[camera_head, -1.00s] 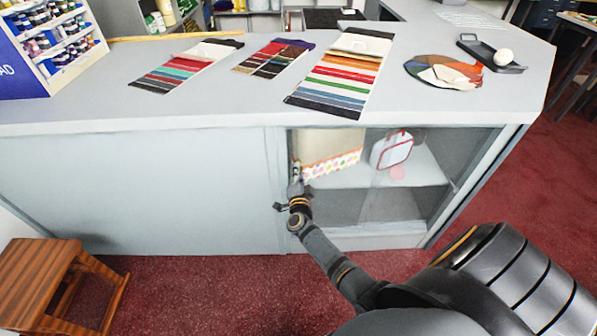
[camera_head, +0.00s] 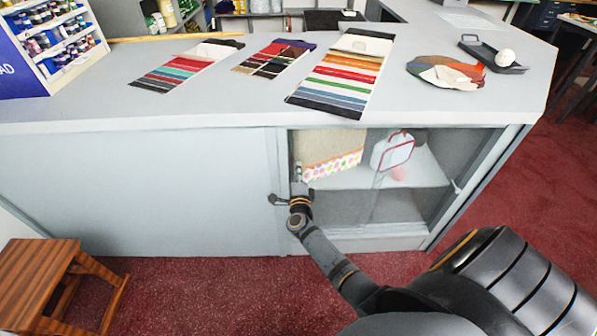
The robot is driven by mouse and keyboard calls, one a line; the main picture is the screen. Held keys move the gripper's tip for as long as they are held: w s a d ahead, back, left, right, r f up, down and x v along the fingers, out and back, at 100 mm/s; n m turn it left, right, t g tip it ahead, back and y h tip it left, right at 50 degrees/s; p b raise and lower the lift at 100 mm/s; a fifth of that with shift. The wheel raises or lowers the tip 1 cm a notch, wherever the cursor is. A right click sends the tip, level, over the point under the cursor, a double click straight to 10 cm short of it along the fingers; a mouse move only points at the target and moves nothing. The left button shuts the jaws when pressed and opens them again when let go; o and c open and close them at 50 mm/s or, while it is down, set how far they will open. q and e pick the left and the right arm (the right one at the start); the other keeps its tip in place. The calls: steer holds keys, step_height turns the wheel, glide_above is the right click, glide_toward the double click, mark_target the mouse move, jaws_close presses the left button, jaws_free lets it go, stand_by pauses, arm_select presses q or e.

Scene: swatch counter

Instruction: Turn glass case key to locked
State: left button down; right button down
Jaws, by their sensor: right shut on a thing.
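The glass case (camera_head: 412,212) is the glazed section at the right of the grey counter front, with shelves behind its panes. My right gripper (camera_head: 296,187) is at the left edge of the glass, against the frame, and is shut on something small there. The key itself is too small and too covered by the gripper to make out, so I cannot tell which way it is turned. My left gripper is out of view.
Inside the case are a dotted-edged board (camera_head: 330,160) and a red-rimmed white item (camera_head: 391,151). Fabric swatches (camera_head: 338,75) and a black tray (camera_head: 492,55) lie on the counter top (camera_head: 240,105). A wooden stool (camera_head: 42,265) stands on the red carpet at the lower left.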

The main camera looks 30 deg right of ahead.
stand_by(0.3)
steer(key=c, duration=1.5)
jaws_free()
steer(key=shift+s, duration=0.1)
steer(key=v, duration=1.2)
steer(key=shift+f, duration=0.1)
